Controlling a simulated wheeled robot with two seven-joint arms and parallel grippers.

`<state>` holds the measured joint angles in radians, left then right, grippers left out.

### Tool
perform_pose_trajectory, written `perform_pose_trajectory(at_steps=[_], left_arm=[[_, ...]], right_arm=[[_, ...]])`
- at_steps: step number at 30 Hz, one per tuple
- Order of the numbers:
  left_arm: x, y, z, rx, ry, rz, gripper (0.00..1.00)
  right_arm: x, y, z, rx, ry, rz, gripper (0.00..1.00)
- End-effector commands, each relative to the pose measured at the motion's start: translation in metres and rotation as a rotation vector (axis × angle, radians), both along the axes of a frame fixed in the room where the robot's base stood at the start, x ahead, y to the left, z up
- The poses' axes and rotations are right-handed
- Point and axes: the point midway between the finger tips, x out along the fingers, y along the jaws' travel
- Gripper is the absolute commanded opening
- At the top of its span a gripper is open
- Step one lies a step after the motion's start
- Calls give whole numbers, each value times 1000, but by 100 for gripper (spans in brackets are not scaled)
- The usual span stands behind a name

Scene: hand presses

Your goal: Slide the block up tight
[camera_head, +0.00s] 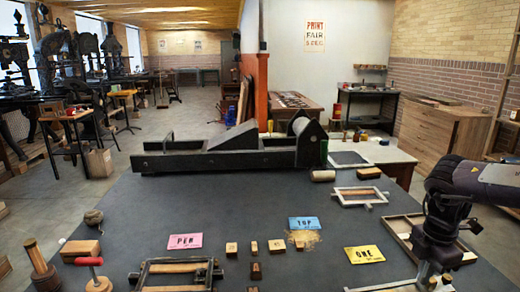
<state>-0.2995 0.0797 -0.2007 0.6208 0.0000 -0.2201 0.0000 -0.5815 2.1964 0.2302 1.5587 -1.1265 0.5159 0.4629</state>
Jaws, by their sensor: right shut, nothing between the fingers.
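Several small wooden blocks stand on the dark table (130,205); one (231,248) is at the front middle and a dark one (256,270) is nearer. I cannot tell which block is the task's block. A wooden frame (148,270) with pieces inside lies at the front, left of the middle. A shallow wooden tray (396,232) lies at the right, partly hidden by my right arm. My right gripper (432,279) points down over the tray's near side at the bottom right, shut and empty. What is directly under it is hidden. My left gripper is not in view.
A long black press bed (230,158) crosses the table's back. Pink (185,241), blue (304,223) and yellow (364,254) cards lie in front. A small frame (358,196) lies at the right. Red-handled (92,268) and wooden-handled (38,262) tools stand front left. The left-centre table is clear.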

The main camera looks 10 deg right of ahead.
Motion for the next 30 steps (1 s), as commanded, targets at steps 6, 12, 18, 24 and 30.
perform_pose_trajectory(at_steps=[6, 12, 18, 24, 30], left_arm=[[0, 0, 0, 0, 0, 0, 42], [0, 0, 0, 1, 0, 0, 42], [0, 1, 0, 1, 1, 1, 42], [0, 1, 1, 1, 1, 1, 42], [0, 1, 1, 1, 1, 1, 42]], right_arm=[[-1, -1, -1, -2, 1, -2, 0], [0, -1, -1, -2, 1, -2, 0], [0, -2, 0, -1, 1, -2, 0], [-1, -4, 0, -1, 0, -3, 0], [-1, -7, 0, -1, 0, -3, 0]])
